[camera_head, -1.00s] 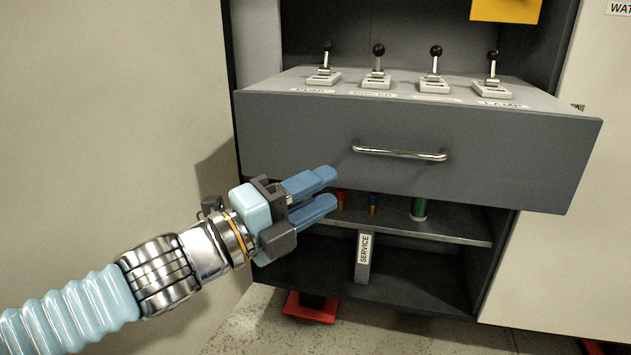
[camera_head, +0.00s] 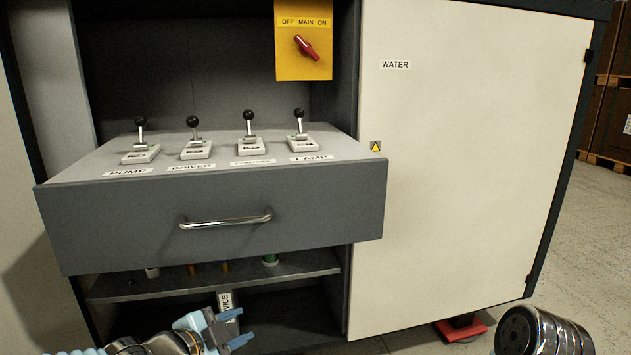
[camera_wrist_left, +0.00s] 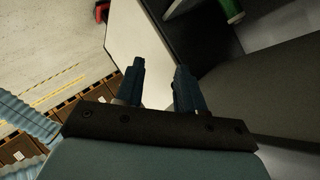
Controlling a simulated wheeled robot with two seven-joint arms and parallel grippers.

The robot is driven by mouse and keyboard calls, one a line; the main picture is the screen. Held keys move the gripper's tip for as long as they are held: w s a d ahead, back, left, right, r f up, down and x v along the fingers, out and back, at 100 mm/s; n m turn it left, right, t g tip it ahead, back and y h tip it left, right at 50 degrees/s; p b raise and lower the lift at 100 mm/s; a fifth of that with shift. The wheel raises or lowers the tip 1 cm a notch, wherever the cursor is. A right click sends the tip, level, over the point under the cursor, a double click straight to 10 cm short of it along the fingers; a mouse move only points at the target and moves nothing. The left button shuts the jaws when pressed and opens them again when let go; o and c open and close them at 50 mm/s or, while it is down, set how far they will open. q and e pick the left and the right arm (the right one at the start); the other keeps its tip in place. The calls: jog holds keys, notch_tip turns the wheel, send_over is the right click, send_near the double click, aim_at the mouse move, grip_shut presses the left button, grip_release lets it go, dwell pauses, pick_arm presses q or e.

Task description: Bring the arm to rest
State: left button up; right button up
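My left gripper (camera_head: 236,327) is at the bottom of the head view, in front of the cabinet's lower opening and below the grey drawer (camera_head: 120,230). Its two blue fingers are apart with nothing between them. A rounded dark and metallic part of my own body shows at the bottom right of the head view; the right gripper does not show.
The drawer sticks out, with a metal handle (camera_head: 226,221) and several levers on top, labelled PUMP to LAMP. A yellow main switch box (camera_head: 303,42) with a red knob hangs behind. The closed WATER door (camera_head: 450,190) is right. A lower shelf (camera_head: 300,266) holds small items.

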pick_arm(q)
notch_tip(320, 180, down, 13)
jog(key=d+n+g+y+p, duration=0.1)
jog(key=n+g+p, duration=0.1)
jog(key=n+g, duration=0.3)
jog(key=s+d+f+n+g+p, duration=0.1)
jog(key=s+f+n+g, duration=0.2)
jog(key=s+f+n, duration=0.2)
jog(key=s+d+f+n+g+y+p, duration=0.1)
jog(key=s+f+n+g+p, duration=0.1)
jog(key=s+f+n, duration=0.4)
jog(key=s+f, duration=0.5)
jog(key=f, duration=0.5)
jog(key=shift+d+n+g, duration=0.2)
jog(key=shift+n+g, duration=0.1)
jog(key=shift+g, duration=0.1)
